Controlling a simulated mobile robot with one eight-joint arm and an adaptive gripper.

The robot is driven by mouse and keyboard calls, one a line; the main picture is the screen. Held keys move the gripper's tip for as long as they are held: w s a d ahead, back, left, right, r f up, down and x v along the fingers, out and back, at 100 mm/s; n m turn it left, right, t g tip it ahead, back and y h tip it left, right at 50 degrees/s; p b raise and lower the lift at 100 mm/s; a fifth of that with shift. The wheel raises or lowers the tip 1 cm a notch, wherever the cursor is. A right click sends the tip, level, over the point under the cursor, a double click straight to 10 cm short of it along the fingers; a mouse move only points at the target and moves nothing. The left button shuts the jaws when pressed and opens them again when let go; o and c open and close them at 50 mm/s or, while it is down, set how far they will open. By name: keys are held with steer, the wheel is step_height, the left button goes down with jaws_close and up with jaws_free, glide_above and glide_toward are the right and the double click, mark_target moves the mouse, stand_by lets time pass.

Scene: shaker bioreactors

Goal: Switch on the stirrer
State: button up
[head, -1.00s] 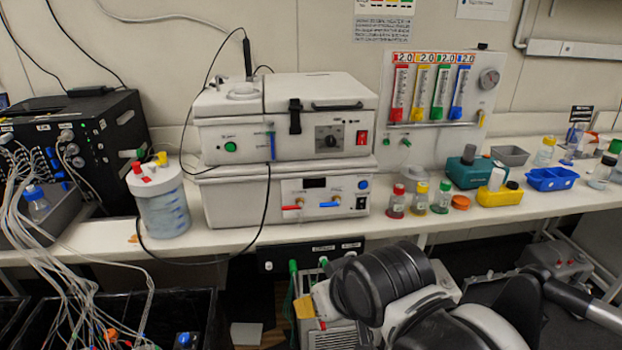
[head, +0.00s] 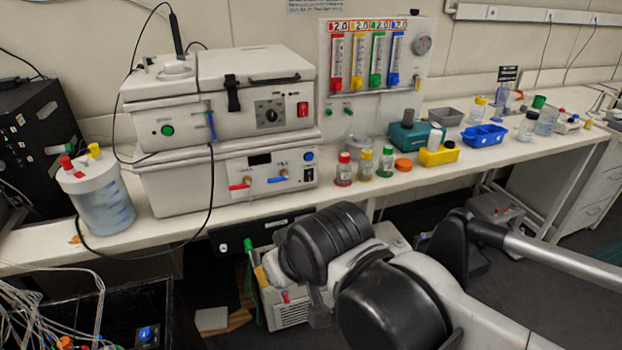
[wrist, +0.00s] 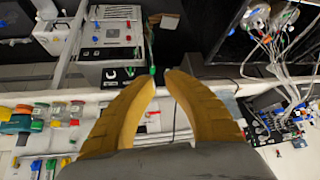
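No item is clearly marked as the stirrer, so I cannot tell which device it is. Two stacked white units stand on the bench. The upper unit (head: 150,113) has a green button (head: 167,130), a black dial (head: 270,114) and a red switch (head: 303,109). The lower unit (head: 163,193) has a small display, a blue button (head: 309,156) and a black switch (head: 308,175). A dark box with a blue knob (head: 148,334) sits at the lower left. My gripper's yellow fingers (wrist: 160,76) show in the wrist view, tips slightly apart, nothing between them.
A lidded vessel (head: 103,203) stands left of the stack. A flowmeter panel (head: 345,105), small bottles, a teal device (head: 408,138) and a blue tray (head: 484,139) are to the right. A black cable (head: 212,190) hangs across the stack. My arm fills the lower right.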

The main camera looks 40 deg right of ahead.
mark_target(309, 176)
steer(key=w+d+m, duration=0.1)
steer(key=w, duration=0.1)
steer(key=w+d+r+m+p, duration=0.1)
steer(key=w+d+r+m, duration=0.1)
steer(key=w+m, duration=0.1)
steer(key=shift+w+d+r, duration=0.1)
steer(key=shift+w+d, duration=0.1)
steer(key=shift+w, duration=0.1)
jaws_close()
steer(key=w+d+f+m+p, duration=0.1)
steer(key=w+d+f+m, duration=0.1)
steer(key=w+d+m, duration=0.3)
steer(key=w+d+f+m+h+p, duration=0.1)
steer(key=w+d+m, duration=0.4)
steer(key=d, duration=0.6)
steer(key=w+d+f+m+t+h+p, duration=0.1)
steer(key=w+d+f+m+p, duration=0.1)
steer(key=w+d+m, duration=0.3)
steer(key=d+f+m, duration=0.1)
steer(key=d+m, duration=0.1)
steer(key=d, duration=0.1)
steer(key=shift+w+d+p, duration=0.15)
steer(key=shift+d+p, duration=0.05)
steer(key=shift+p, duration=0.2)
steer(key=shift+f, duration=0.1)
